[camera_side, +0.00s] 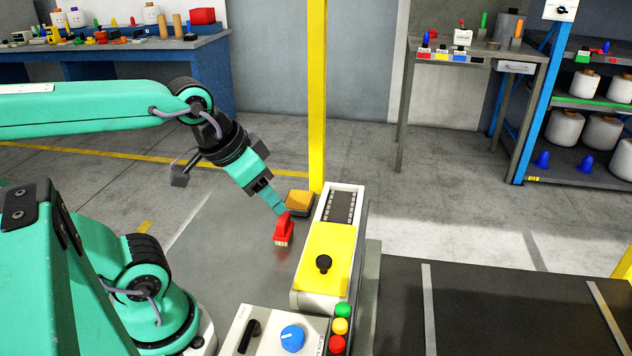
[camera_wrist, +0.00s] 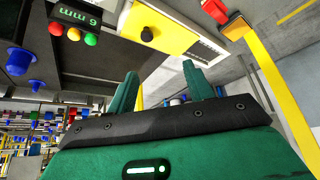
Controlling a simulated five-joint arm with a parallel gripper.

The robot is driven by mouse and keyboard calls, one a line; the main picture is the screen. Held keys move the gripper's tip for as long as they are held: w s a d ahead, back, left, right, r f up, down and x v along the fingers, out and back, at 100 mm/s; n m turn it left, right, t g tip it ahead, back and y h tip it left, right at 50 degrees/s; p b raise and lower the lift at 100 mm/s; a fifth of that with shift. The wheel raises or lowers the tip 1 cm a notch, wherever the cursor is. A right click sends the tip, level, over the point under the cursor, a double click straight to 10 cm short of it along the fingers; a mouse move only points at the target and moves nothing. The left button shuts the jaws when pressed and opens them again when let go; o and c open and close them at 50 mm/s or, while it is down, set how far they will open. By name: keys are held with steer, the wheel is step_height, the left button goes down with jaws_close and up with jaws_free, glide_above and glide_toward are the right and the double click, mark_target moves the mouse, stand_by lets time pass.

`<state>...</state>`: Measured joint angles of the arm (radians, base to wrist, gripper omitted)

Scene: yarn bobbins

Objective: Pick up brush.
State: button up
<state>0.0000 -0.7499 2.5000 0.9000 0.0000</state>
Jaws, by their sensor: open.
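The brush has a red body (camera_side: 284,228) with pale bristles at its lower end. It stands upright, bristles down, on the grey work surface in the side view. Its red part also shows at the top edge of the wrist view (camera_wrist: 216,9), partly cut off. My gripper (camera_side: 279,207) is open, tilted down to the right, its fingertips seeming to overlap the brush's top in the side view. In the wrist view the two green fingers (camera_wrist: 163,88) are apart with nothing held between them, and the brush appears beyond the right finger. I cannot tell whether they touch.
An orange block (camera_side: 299,200) sits just behind the brush, beside a yellow post (camera_side: 317,100). A yellow-topped unit with a black knob (camera_side: 323,263) stands close on the right. A control box (camera_side: 270,335) is in front. The grey surface left of the brush is clear.

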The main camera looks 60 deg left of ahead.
steer(key=shift+o, duration=0.2)
steer(key=shift+o, duration=0.9)
steer(key=n+g, duration=0.5)
steer(key=n, duration=0.4)
glide_above(283, 218)
steer(key=f, duration=1.5)
steer(key=shift+d, duration=0.2)
steer(key=shift+a+f+g, duration=0.3)
steer(key=shift+f, duration=1.4)
